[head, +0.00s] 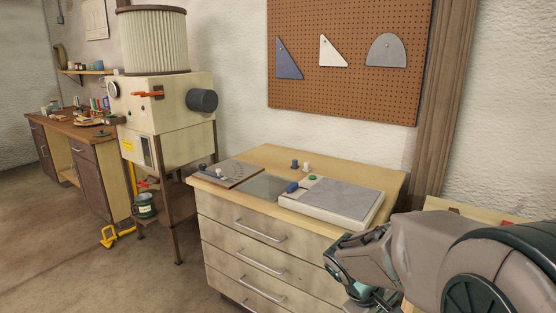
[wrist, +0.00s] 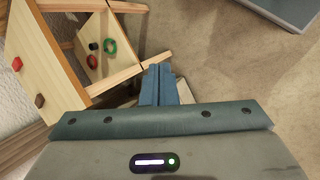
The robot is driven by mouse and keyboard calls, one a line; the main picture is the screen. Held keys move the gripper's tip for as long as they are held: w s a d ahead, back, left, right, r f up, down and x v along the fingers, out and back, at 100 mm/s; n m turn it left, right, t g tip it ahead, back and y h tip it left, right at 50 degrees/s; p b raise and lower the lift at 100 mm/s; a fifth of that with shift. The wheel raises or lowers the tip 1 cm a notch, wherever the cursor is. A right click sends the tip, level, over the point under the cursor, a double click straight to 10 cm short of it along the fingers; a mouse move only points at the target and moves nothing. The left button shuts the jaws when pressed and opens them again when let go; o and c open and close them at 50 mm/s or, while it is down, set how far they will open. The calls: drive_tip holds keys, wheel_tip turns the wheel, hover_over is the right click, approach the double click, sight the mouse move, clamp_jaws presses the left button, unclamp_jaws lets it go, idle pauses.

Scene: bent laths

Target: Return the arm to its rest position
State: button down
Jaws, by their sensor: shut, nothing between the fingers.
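My arm (head: 455,255) reaches in from the lower right of the head view, in front of the right side of the drawer cabinet. Its fingertips are hidden in that view. In the wrist view my gripper (wrist: 160,85) shows two blue-grey fingers pressed together, with nothing between them. The fingers point over the floor beside a wooden stand.
The drawer cabinet (head: 245,230) stands close, with a flat grey-topped box (head: 335,200) on it. The wooden stand (wrist: 55,50), holding small coloured pieces, is left of my fingers. Bare floor (wrist: 215,55) lies to their right, with a grey slab (wrist: 290,10) beyond.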

drive_tip(key=s+a+r+m+t+y+p, duration=0.2)
drive_tip(key=s+a+r+m+y+p, duration=0.2)
drive_tip(key=s+a+r, duration=0.3)
drive_tip(key=shift+s+r+m+y, duration=0.9)
drive_tip(key=shift+s+r, duration=0.5)
drive_tip(key=shift+s, duration=0.05)
